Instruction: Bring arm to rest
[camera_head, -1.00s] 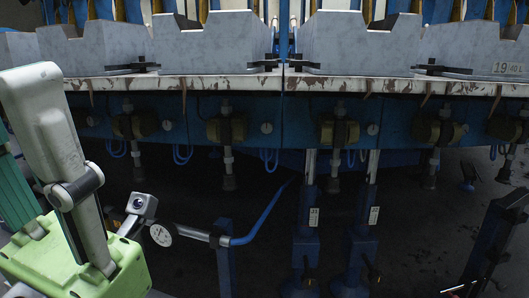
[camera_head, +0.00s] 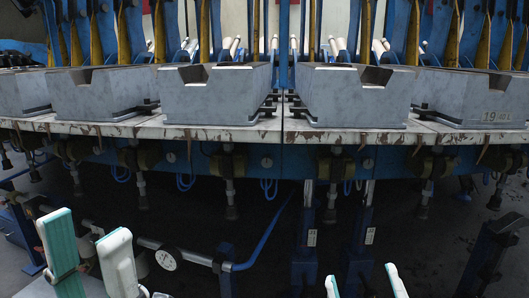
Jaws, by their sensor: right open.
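My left gripper (camera_head: 87,225) is at the lower left of the head view, pointing up. Its two pale fingers stand apart, one showing a teal pad, with nothing seen between them. My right gripper (camera_head: 364,272) shows only as two white fingertips at the bottom edge, right of the middle. They are wide apart with nothing between them. The rest of both arms is cut off or hidden. Both grippers appear in front of the rotary mould machine, below its table rim (camera_head: 240,132) in the picture.
Several grey mould blocks (camera_head: 215,100) stand along the table, one marked 19 (camera_head: 490,115). Blue posts (camera_head: 305,240) rise below the table. A gauge (camera_head: 168,259) on a bar is close behind my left gripper. Dark floor lies between the grippers.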

